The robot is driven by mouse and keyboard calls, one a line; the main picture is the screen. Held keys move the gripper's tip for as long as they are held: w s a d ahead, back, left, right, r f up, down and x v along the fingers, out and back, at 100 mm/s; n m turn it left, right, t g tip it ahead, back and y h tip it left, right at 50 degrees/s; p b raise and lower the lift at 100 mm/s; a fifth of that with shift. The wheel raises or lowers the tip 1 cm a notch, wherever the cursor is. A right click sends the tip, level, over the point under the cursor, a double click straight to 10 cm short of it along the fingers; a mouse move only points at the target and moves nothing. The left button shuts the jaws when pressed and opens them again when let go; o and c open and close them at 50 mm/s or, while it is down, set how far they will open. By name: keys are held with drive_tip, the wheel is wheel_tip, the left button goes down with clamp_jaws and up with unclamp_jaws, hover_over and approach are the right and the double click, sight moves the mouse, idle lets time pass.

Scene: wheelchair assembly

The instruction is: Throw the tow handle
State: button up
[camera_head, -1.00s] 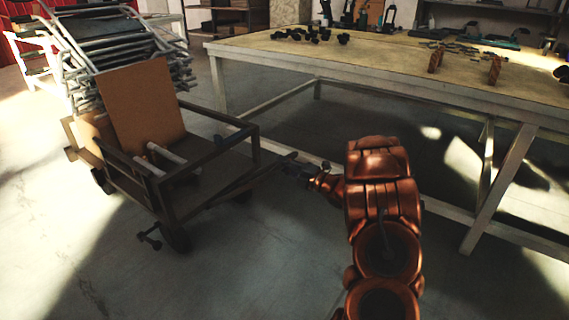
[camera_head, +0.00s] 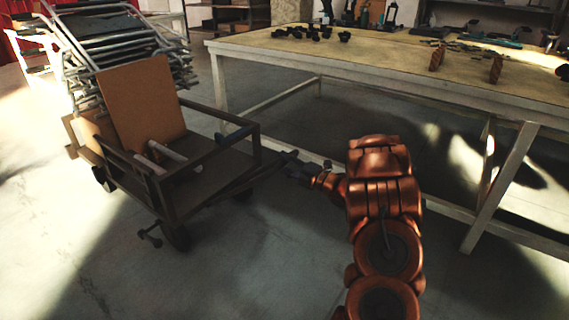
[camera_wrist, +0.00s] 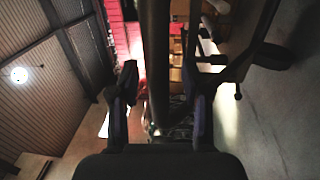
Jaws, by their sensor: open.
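The tow handle (camera_head: 236,183) is a dark bar that slants up from the front of the cart (camera_head: 210,160) to my gripper. My gripper (camera_head: 284,164) is at the handle's free end, low in front of the workbench. In the wrist view the handle (camera_wrist: 155,50) runs lengthwise between the two spread fingers of my gripper (camera_wrist: 163,98). The fingers are open and stand on either side of the bar. Whether either one touches it is hard to tell, and the bar's near end is hidden behind the gripper body.
The cart carries an upright brown board (camera_head: 140,105) and pale rollers (camera_head: 165,150). A stack of metal frames (camera_head: 125,50) stands behind it. A long workbench (camera_head: 370,70) with small parts runs along the right. The floor at the front left is clear.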

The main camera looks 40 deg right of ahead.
drive_tip(key=r+v, duration=0.1)
drive_tip(key=v, duration=1)
drive_tip(key=shift+s+f, duration=0.3)
drive_tip(key=shift+f, duration=0.2)
